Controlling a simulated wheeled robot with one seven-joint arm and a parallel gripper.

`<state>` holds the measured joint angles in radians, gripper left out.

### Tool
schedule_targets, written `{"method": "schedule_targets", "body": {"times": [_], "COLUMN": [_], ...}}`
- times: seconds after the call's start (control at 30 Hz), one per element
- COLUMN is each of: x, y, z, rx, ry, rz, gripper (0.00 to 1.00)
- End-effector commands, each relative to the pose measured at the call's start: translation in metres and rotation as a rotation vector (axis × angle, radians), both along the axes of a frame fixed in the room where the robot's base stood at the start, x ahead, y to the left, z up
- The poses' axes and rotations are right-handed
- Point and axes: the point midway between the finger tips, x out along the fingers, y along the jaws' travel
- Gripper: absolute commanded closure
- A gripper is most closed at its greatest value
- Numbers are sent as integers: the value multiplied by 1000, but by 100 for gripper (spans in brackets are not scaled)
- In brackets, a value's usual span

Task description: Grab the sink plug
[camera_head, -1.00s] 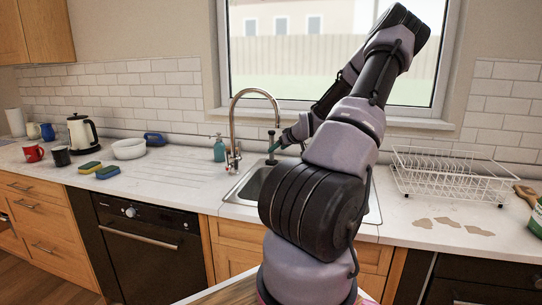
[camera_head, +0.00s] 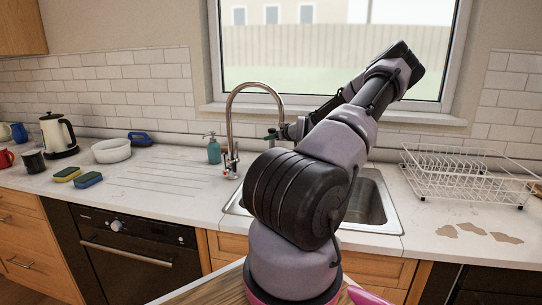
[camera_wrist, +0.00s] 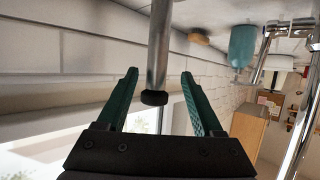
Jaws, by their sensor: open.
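My gripper (camera_wrist: 160,73) is open, its two green fingers spread around a slim metal post (camera_wrist: 158,50). The post's black knob (camera_wrist: 154,97) sits between the fingers with a gap on both sides, and nothing is gripped. No other thing that could be the sink plug shows; I cannot tell for sure that this knobbed post is it. In the head view my gripper (camera_head: 271,134) is behind the sink (camera_head: 385,190), just right of the tap (camera_head: 230,120). My arm hides much of the basin.
The tall curved tap stands close to the left of my gripper. A teal soap bottle (camera_head: 213,151) stands left of it. A wire dish rack (camera_head: 460,178) is at the right. Sponges (camera_head: 88,180), a white bowl (camera_head: 111,151) and a kettle (camera_head: 57,134) are at the left.

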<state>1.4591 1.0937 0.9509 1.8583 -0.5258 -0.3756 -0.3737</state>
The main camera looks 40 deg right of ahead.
Motion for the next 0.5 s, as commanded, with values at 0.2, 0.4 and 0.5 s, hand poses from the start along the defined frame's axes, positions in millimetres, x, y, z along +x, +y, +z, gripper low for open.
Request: {"method": "schedule_targets", "body": {"times": [0.2,0.4,0.5], "x": [16,44,53], "y": [-2,-8,-9], "z": [-7,-19,-22], "rx": [0,1,0], "ry": [0,0,0], "rz": [1,1,0], "gripper": [32,32,32]}}
